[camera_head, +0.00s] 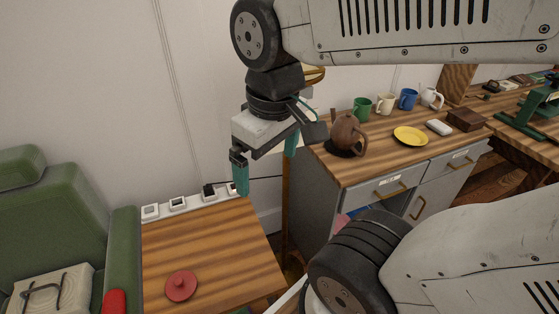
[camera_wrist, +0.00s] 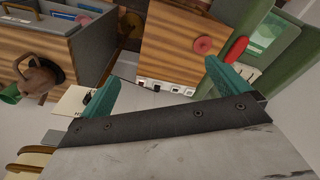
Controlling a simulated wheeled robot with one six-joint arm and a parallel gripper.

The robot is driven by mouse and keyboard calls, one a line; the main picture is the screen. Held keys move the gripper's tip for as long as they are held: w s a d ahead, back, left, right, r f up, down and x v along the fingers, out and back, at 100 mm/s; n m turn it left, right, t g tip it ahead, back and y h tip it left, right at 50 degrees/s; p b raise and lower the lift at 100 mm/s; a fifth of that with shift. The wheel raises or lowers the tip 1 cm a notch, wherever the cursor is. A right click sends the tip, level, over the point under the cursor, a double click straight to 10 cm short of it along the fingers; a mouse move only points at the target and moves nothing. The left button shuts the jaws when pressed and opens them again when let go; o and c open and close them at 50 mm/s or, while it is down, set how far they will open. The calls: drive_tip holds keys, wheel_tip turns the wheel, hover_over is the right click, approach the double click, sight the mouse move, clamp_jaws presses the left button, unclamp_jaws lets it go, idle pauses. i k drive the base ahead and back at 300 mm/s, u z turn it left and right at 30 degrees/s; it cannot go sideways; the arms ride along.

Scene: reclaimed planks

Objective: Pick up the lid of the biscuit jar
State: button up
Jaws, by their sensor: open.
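A round red lid (camera_head: 181,286) with a small knob lies on the low wooden table (camera_head: 215,245) in the head view. It also shows in the wrist view (camera_wrist: 203,45), beyond my fingertips. I cannot tell from these frames whether it belongs to the biscuit jar, and I see no jar body for certain. My gripper (camera_head: 268,165) is open and empty, with teal fingers pointing down, above and behind the table's back right corner. In the wrist view the two fingers (camera_wrist: 160,82) stand wide apart with nothing between them.
A green armchair (camera_head: 50,215) stands left of the table, with a red object (camera_head: 114,301) beside its arm. Small white-framed items line the table's back edge. A cabinet (camera_head: 365,180) at right holds a brown teapot (camera_head: 347,133), yellow plate (camera_head: 410,136) and several mugs.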

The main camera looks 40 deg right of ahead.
sight(182, 285)
drive_tip(key=z, duration=1.05)
drive_tip(key=k, duration=1.3)
drive_tip(key=u, duration=1)
drive_tip(key=i, duration=0.45)
